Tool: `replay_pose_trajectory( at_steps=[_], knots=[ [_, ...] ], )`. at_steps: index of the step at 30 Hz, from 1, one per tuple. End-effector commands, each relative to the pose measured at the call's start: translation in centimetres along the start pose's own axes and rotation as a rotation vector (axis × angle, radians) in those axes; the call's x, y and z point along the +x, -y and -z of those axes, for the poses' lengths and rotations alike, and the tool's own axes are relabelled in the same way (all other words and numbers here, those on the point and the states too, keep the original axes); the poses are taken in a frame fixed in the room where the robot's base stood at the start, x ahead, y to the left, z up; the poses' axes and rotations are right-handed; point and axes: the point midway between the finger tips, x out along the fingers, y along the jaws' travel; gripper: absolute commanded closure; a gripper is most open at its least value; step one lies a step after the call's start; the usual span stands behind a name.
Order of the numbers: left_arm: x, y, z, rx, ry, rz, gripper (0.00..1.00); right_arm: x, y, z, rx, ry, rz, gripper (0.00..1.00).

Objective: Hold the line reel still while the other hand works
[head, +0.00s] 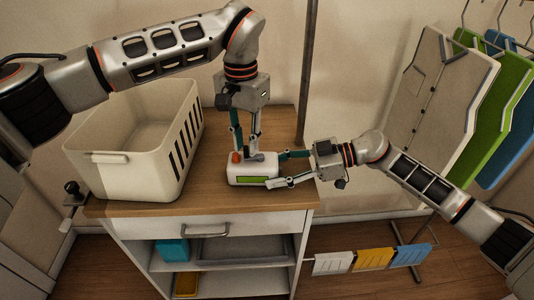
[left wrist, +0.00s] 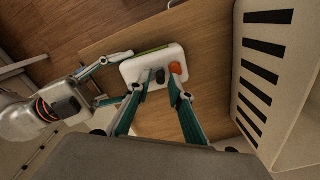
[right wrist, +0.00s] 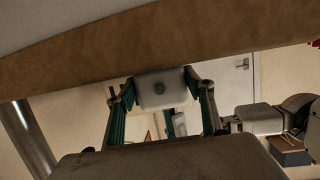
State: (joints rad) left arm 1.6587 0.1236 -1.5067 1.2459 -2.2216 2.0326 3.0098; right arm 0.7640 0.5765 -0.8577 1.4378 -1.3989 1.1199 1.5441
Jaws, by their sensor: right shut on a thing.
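The line reel appears to be the white box (head: 254,171) with a green panel, an orange knob and a dark knob on top. It sits on the wooden top of the cabinet, right of the crate, and also shows in the left wrist view (left wrist: 140,68). My right gripper (head: 277,170) comes in from the right and is shut on the reel's end; in the right wrist view its fingers flank the white body (right wrist: 162,90). My left gripper (head: 247,152) points down from above, open, its fingertips apart near the dark knob (left wrist: 160,76).
A cream slotted crate (head: 112,181) stands on the cabinet top (head: 210,190), left of the reel and close to my left gripper. A vertical pole (head: 307,70) rises behind. Hanging garment-like panels (head: 425,95) are at the right. Below are a drawer and open shelves.

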Motion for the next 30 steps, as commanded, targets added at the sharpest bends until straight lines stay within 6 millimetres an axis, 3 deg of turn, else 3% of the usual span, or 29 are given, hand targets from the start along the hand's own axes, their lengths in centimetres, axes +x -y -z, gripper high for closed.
replay_pose_trajectory(
  at_steps=[8, 24, 30],
  knots=[
    [-0.5, 0.1, 0.1, -0.001, -0.003, 0.002, 0.79, 0.0, 0.0, 0.0, -0.001, 0.0, 0.0, 0.61],
    [-5.0, 0.1, 0.0, -0.001, -0.002, 0.002, 0.79, 0.0, 0.0, 0.0, -0.001, 0.0, 0.0, 0.61],
    [-5.1, 0.1, 0.0, -0.001, -0.001, 0.001, 0.79, 0.0, 0.0, 0.0, -0.001, 0.0, 0.0, 0.61]
  ],
)
